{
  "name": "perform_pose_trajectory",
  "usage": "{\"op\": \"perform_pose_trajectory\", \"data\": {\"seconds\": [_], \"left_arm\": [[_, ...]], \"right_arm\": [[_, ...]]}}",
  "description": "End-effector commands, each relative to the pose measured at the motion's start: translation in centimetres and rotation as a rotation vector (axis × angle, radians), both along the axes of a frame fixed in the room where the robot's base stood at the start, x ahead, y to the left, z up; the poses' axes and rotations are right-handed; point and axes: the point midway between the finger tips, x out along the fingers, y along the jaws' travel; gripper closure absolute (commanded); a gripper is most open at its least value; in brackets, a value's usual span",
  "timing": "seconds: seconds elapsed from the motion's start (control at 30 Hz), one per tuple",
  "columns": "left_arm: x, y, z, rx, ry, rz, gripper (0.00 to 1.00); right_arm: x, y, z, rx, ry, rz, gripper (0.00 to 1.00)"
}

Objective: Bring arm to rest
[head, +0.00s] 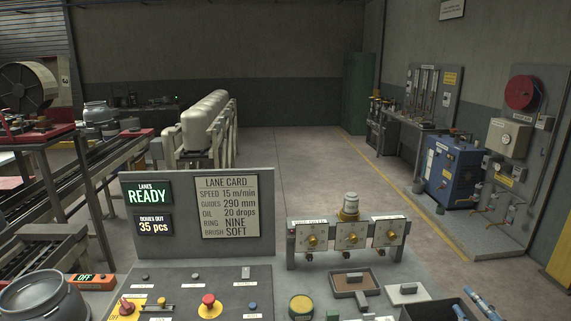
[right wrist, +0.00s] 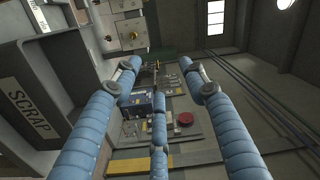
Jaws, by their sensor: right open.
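My right gripper (head: 474,307) shows at the bottom right of the head view, with its blue fingers beside and partly over a dark bin. In the right wrist view the blue fingers of the right gripper (right wrist: 158,80) are spread wide, with nothing between them. The fingers point out toward the open room and touch nothing that I can see. My left gripper does not show in either view.
A console (head: 180,290) with knobs and a red button fills the front. A lane card board (head: 262,245) and a rack with yellow knobs (head: 350,240) stand behind. A scrap bin (right wrist: 50,80) is close at left in the right wrist view. A blue cabinet (head: 450,175) stands farther off.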

Motion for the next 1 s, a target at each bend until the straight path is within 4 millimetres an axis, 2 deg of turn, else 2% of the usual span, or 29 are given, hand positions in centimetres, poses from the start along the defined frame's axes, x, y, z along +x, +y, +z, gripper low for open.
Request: {"op": "perform_pose_trajectory", "data": {"seconds": [0.03,0.27,0.43,0.57,0.67,0.77,0.87,0.9,0.97,1.0], "left_arm": [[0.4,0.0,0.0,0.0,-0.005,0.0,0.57],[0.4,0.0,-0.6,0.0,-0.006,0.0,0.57],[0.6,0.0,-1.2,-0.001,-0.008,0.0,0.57],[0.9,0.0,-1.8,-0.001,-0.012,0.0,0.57],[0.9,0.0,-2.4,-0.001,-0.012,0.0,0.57],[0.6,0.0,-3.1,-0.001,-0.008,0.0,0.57],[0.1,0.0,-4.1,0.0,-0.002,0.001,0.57],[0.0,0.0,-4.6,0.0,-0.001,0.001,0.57],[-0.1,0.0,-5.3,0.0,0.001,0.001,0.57],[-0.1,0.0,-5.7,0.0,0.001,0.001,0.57]], "right_arm": [[0.0,0.0,0.0,0.0,0.0,0.0,0.57],[-0.4,-0.9,-3.6,-0.055,0.042,-0.027,0.57],[-0.9,-1.7,-7.1,-0.11,0.088,-0.05,0.57],[-1.6,-2.3,-11.0,-0.169,0.138,-0.07,0.57],[-2.5,-2.9,-14.7,-0.224,0.19,-0.084,0.57],[-3.7,-3.3,-19.3,-0.292,0.256,-0.095,0.57],[-5.7,-3.5,-25.2,-0.377,0.343,-0.097,0.57],[-6.8,-3.5,-28.2,-0.418,0.388,-0.093,0.57],[-8.5,-3.3,-32.5,-0.481,0.455,-0.082,0.57],[-9.8,-3.0,-35.3,-0.523,0.502,-0.07,0.57]]}}
